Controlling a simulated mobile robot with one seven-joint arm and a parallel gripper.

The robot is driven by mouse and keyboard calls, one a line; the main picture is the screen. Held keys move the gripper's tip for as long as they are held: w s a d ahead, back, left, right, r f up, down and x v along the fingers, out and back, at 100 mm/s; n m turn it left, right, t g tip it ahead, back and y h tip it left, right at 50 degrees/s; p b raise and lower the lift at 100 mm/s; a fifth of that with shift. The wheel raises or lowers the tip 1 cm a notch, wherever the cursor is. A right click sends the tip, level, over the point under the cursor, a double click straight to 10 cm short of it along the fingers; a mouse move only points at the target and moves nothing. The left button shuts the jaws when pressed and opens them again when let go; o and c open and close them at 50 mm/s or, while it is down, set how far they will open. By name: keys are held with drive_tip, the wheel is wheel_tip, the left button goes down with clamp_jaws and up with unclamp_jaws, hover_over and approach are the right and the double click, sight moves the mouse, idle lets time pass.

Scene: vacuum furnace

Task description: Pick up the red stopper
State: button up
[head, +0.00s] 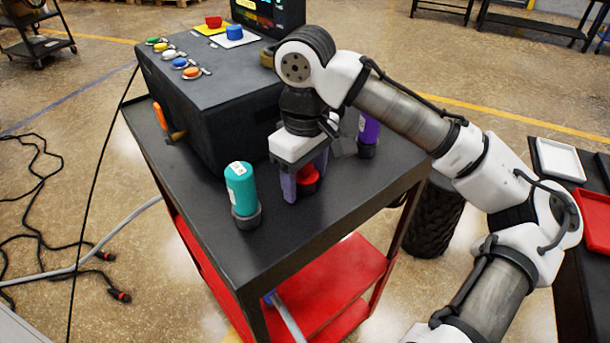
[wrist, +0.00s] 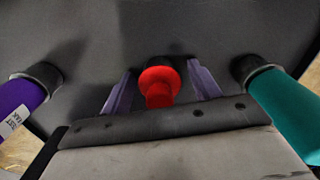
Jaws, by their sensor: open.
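The red stopper (head: 308,180) sits on the dark cart top in the head view, partly hidden by my gripper. In the wrist view the red stopper (wrist: 160,84) shows a round flange and a narrower part toward the camera, with a dark base behind it. My gripper (head: 304,183) points down over it, with one purple finger on each side. In the wrist view my gripper (wrist: 160,88) is open, and dark gaps show between the stopper and both fingers.
A teal bottle (head: 241,188) stands left of my gripper and a purple bottle (head: 368,129) right of it, each in a dark holder. A dark box (head: 215,105) with colored buttons stands behind. The cart top's front (head: 290,235) is clear. A red tray (head: 597,222) lies far right.

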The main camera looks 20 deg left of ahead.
drive_tip(key=c, duration=1)
drive_tip(key=shift+c, duration=0.2)
wheel_tip(320, 180, up, 20)
drive_tip(key=shift+p, duration=0.35)
